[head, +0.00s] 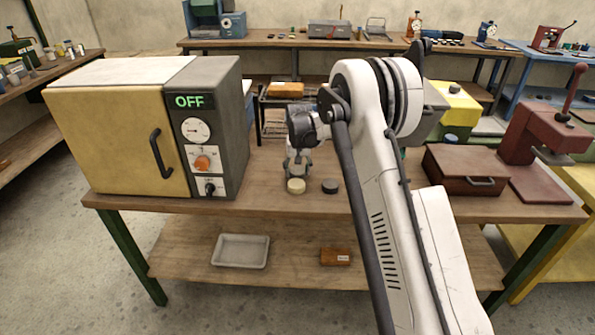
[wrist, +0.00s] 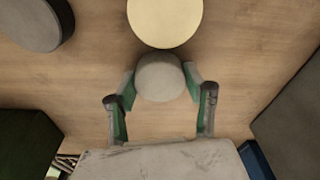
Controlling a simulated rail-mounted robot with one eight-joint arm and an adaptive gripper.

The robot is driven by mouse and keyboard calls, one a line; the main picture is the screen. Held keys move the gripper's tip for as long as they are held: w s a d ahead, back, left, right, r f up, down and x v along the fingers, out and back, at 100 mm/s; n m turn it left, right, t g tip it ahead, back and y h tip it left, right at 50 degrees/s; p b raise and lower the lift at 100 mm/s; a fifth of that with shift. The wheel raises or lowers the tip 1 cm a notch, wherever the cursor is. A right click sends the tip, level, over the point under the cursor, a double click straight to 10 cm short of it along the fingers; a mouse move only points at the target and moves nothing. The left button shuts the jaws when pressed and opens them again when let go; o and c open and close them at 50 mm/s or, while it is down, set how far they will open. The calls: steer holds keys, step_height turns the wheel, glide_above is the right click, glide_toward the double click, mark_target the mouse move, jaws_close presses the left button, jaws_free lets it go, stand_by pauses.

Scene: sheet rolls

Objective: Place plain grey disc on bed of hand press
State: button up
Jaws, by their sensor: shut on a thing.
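My gripper (head: 298,168) is low over the wooden workbench (head: 270,180), right of the oven. In the wrist view, the plain grey disc (wrist: 159,82) sits between my fingertips, and the gripper is shut on it. Whether the disc touches the bench cannot be told. A cream disc (head: 296,186) lies just beside it, and shows in the wrist view (wrist: 165,18). A dark grey disc (head: 330,186) lies apart, to the right in the head view. The dark red hand press (head: 530,140), with an upright lever, stands at the bench's right end; its bed (head: 540,190) looks bare.
A yellow-doored oven (head: 115,140) reading OFF fills the bench's left. A dark red lidded box (head: 465,168) stands between my arm and the press. My arm hides part of the bench's middle. A tray (head: 240,250) and a small brown box (head: 336,256) lie on the shelf below.

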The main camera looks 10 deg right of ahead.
steer(key=shift+f, duration=0.2)
steer(key=o, duration=1.2)
steer(key=shift+r, duration=0.1)
steer(key=shift+c, duration=0.2)
